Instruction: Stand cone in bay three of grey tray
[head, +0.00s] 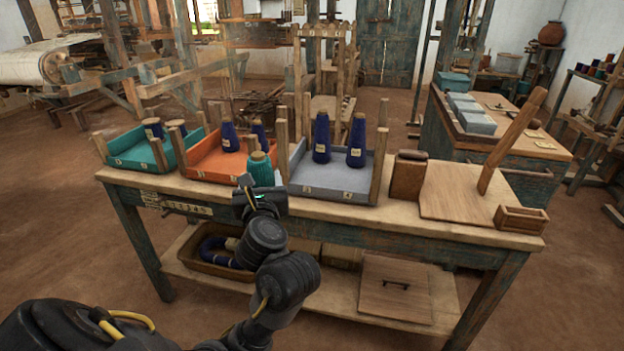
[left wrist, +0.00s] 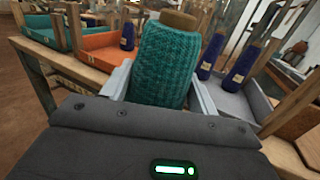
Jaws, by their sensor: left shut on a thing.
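A teal yarn cone (head: 261,170) with a tan top stands upright in my left gripper (head: 258,187), which is shut on it. In the left wrist view the cone (left wrist: 163,65) sits between the two pale fingers. It is held in front of the gap between the orange and grey trays, near the table's front edge. The grey tray (head: 328,179) is just to its right. Two navy cones (head: 321,138) (head: 356,140) stand toward the back of the grey tray, and its front part looks bare. Small pale labels mark its front, too small to read. My right gripper is not in view.
An orange tray (head: 208,163) and a teal tray (head: 135,154), with navy cones, stand to the left. Wooden posts rise at the tray corners. Right of the grey tray are a brown block (head: 408,176), a board with a slanted post (head: 455,190) and a small wooden box (head: 521,219).

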